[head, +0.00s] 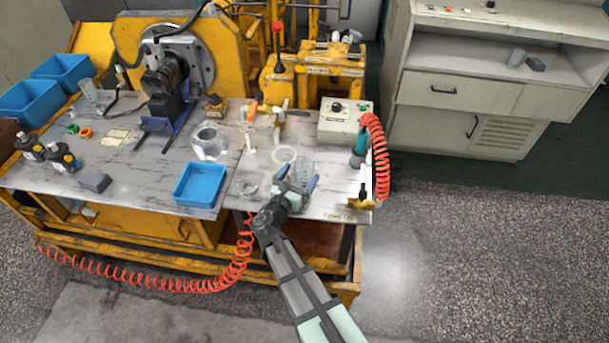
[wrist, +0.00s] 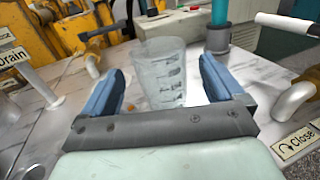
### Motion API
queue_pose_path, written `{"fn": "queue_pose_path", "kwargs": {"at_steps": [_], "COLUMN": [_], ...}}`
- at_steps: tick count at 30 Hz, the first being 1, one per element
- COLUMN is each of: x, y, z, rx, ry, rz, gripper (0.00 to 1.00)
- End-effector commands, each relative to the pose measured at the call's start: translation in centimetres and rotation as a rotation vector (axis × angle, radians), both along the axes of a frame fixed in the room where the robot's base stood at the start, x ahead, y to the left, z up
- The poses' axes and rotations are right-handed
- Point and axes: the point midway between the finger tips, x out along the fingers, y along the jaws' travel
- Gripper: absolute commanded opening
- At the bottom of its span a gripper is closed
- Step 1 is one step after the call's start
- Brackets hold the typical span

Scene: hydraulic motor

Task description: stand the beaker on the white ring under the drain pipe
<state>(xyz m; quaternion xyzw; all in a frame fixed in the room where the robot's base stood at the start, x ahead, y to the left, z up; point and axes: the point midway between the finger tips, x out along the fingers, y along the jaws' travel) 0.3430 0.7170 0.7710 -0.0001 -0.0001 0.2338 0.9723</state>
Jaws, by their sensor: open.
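The clear beaker (head: 302,168) stands on the bench near its front right part. In the wrist view the beaker (wrist: 164,75), with dark markings, is upright between the two blue fingers. My gripper (head: 297,179) is open, with a finger on each side of the beaker and visible gaps in the wrist view (wrist: 161,82). A white post with a "Drain" label (wrist: 12,56) shows at the left of the wrist view. I cannot clearly tell the drain pipe's outlet.
A blue tray (head: 199,184) and a clear jar (head: 209,142) stand to the left. A control box (head: 343,121) and red coiled hose (head: 379,150) are at the right. A yellow valve (head: 361,202) sits near the front corner.

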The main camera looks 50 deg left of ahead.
Motion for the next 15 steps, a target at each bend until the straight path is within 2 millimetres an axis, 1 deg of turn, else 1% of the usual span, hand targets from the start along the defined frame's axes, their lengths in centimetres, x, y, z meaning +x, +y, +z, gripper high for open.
{"fn": "queue_pose_path", "kwargs": {"at_steps": [1, 3, 7, 10, 15], "x": [0.8, 1.7, 3.0, 3.4, 3.4], "y": [0.5, 0.9, 1.6, 1.7, 1.7], "z": [0.0, -0.1, -0.1, 0.0, 0.0], "rx": [0.000, 0.001, 0.000, 0.000, 0.000], "ry": [0.000, 0.000, 0.000, 0.000, 0.000], "rz": [-0.003, -0.003, -0.002, -0.002, -0.001], "gripper": [0.94, 0.94, 0.94, 0.94, 0.94]}}
